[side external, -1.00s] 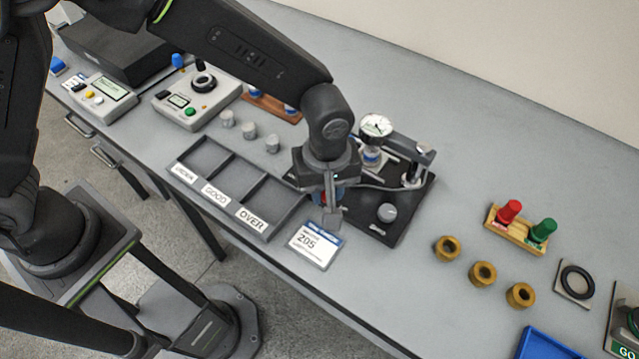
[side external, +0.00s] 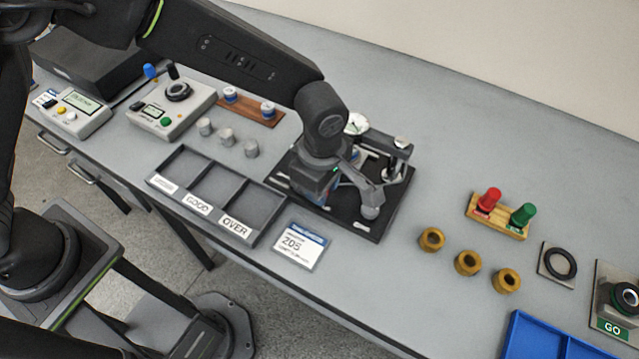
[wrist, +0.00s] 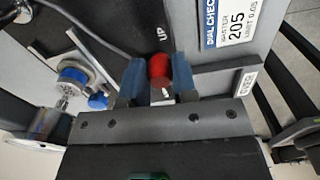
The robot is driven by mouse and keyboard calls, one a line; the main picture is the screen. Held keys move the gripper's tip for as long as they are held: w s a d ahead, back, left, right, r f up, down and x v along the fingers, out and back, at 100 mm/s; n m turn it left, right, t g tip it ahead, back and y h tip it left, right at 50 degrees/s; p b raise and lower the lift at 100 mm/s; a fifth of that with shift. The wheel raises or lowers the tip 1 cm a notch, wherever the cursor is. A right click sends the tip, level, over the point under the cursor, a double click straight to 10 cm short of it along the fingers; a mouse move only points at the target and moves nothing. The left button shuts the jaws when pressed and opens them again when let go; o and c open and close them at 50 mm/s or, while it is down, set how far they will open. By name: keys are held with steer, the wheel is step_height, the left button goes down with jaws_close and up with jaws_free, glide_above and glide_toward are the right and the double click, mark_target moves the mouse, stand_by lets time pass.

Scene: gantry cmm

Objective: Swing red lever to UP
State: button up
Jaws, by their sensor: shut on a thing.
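The red lever (wrist: 159,68) shows in the wrist view as a short red knob between my two fingers. My gripper (wrist: 157,84) is shut on it. An "UP" mark (wrist: 161,32) is on the black base plate just beyond the lever in that view. In the side view the black base plate (side external: 378,229) lies under my wrist, which hides the lever and my fingertips there.
A three-bin tray (side external: 262,232) and a "205" card (side external: 299,249) lie beside the plate. Brass bushings (side external: 467,262) stand right.

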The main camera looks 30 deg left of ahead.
stand_by(0.4)
steer(key=o, duration=0.9)
steer(key=shift+r, duration=0.1)
step_height(320, 180, up, 14)
steer(key=shift+f, duration=0.15)
